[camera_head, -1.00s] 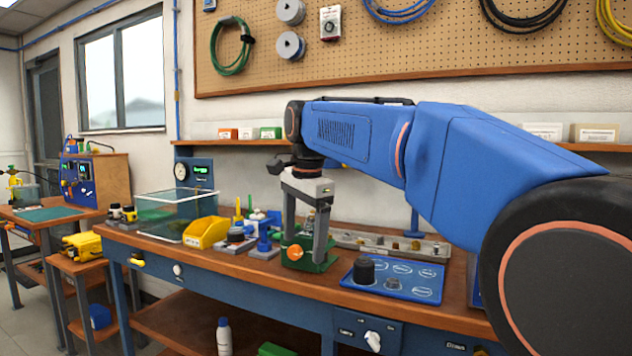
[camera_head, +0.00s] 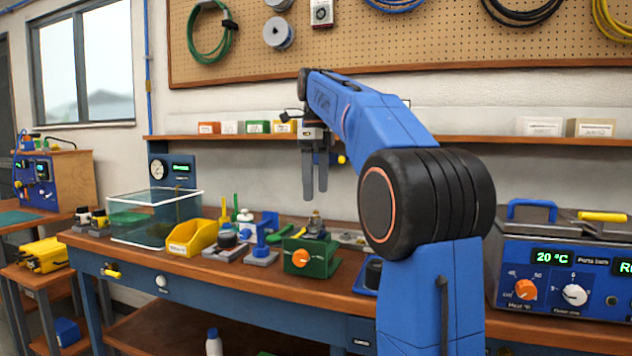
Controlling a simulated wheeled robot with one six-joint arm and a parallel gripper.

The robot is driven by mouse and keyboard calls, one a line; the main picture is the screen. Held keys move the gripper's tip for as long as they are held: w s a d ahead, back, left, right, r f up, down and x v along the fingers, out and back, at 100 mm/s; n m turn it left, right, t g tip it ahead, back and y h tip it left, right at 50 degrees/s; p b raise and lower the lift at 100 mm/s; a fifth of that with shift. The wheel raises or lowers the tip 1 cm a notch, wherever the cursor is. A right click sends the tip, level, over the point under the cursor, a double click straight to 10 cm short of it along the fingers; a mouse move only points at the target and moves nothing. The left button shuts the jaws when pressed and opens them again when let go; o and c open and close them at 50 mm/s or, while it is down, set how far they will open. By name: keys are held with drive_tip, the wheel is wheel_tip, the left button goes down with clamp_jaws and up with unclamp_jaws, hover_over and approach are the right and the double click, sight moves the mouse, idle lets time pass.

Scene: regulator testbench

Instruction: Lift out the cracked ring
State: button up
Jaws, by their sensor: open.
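My gripper (camera_head: 315,188) hangs with its two grey fingers pointing down, open and empty. It is raised above the bench, over the green fixture (camera_head: 311,257) with an orange knob. A small metallic part (camera_head: 316,224) stands on top of that fixture, below the fingers and apart from them. I cannot make out a cracked ring; it is hidden or too small to tell at this distance.
A yellow bin (camera_head: 190,238), a blue post stand (camera_head: 261,247) and small tools crowd the bench left of the fixture. A clear tank (camera_head: 155,215) stands further left. My arm covers the bench to the right, before a bath unit (camera_head: 560,262).

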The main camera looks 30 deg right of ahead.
sight(316, 215)
drive_tip(key=shift+f, duration=4.45)
drive_tip(key=c, duration=1.4)
drive_tip(key=o, duration=1.4)
drive_tip(key=shift+r, duration=0.25)
